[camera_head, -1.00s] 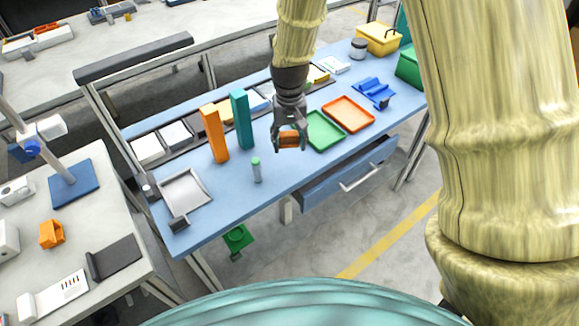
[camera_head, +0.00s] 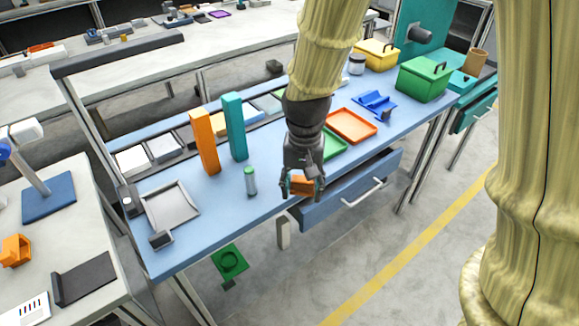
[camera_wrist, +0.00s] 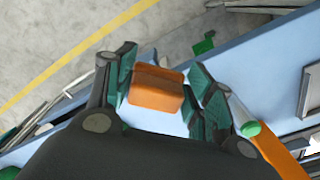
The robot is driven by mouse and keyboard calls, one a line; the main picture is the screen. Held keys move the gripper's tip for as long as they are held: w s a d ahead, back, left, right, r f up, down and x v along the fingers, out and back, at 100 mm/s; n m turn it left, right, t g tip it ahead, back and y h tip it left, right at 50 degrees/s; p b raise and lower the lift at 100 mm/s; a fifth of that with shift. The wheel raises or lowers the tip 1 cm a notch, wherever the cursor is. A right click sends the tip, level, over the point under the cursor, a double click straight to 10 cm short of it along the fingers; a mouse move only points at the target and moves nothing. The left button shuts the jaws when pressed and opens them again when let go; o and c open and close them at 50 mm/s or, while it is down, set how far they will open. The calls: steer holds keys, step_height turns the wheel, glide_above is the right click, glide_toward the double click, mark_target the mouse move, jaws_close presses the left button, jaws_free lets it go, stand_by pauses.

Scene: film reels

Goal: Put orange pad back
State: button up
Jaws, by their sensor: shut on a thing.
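My gripper (camera_head: 303,187) is shut on the orange pad (camera_head: 302,186), a small block. In the wrist view the orange pad (camera_wrist: 156,88) sits between both fingers. In the head view the gripper and pad appear over the front edge of the blue workbench (camera_head: 222,215), near the open drawer (camera_head: 350,185). Their exact height cannot be told. An orange tray (camera_head: 351,125) lies on the bench beyond the gripper. A green tray (camera_head: 334,143) beside it is partly hidden by my gripper.
A tall orange block (camera_head: 205,143), a teal block (camera_head: 235,127) and a green-capped cylinder (camera_head: 250,181) stand left of the gripper. A grey tray (camera_head: 170,206) lies at the bench's left end. A blue holder (camera_head: 375,104) and green box (camera_head: 423,80) are at right.

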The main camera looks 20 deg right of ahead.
steer(key=w, duration=0.8)
steer(key=w+f, duration=0.1)
steer(key=w, duration=0.3)
steer(key=shift+w+d+f+p, duration=0.1)
steer(key=shift+w+d+p, duration=0.05)
steer(key=shift+d+p, duration=0.25)
steer(key=shift+f, duration=1.75)
steer(key=shift+a+f, duration=0.1)
steer(key=o, duration=0.9)
step_height(320, 180, up, 12)
steer(key=shift+r, duration=0.15)
